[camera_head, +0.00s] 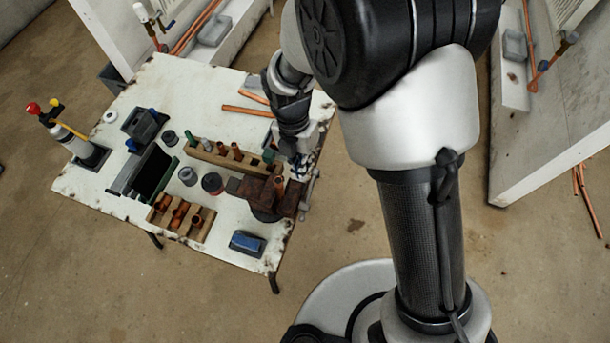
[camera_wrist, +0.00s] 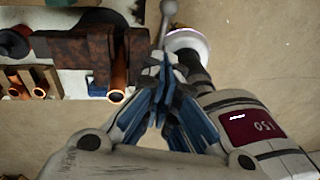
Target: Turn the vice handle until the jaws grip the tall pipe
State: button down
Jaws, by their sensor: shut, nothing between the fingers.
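The rust-brown vice (camera_head: 262,194) is at the table's right front edge. It also shows at upper left in the wrist view (camera_wrist: 72,48). A copper pipe (camera_head: 279,187) stands at its jaws; in the wrist view the pipe (camera_wrist: 118,72) sits between the jaw blocks. I cannot tell whether both jaws touch it. The grey vice handle (camera_head: 308,190) is at the vice's right end; its ball-ended bar (camera_wrist: 167,12) shows at top centre in the wrist view. My gripper (camera_wrist: 160,62) is shut and empty, its tips beside the bar's lower visible end. Contact is unclear.
Wooden racks with copper fittings (camera_head: 180,217) and short pipes (camera_head: 222,158) stand left of the vice. A torch (camera_head: 70,138), dark bins and small cans crowd the table's left. A blue-topped box (camera_head: 247,243) lies at the front.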

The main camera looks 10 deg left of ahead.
notch_tip(320, 180, up, 4)
jog(key=w, duration=0.1)
jog(key=m+g+y+b, duration=0.15)
jog(key=m+g, duration=0.35)
jog(key=m, duration=0.5)
send_over(308, 194)
jog(key=d, duration=0.4)
notch_tip(308, 194, down, 9)
notch_tip(308, 194, down, 6)
jog(key=s+d+m+g+y+b, duration=0.1)
jog(key=d+m+g+y+b, duration=0.2)
jog(key=m+y, duration=0.55)
jog(key=w+d+f+m+t+y+b, duration=0.25)
jog(key=d+f+m+t+y, duration=0.2)
jog(key=m, duration=0.95)
jog(key=w+d+f+m+t+y+b, duration=0.2)
jog(key=w+d+f+m+t+y, duration=0.25)
jog(key=m, duration=0.85)
jog(key=s+a+r+t, duration=0.1)
jog(key=a+r, duration=0.3)
jog(key=a, duration=0.8)
jog(key=shift+s+a+r+m+t+y, duration=0.2)
jog(key=shift+s+m+t+y, duration=0.1)
jog(key=shift+m+y, duration=0.15)
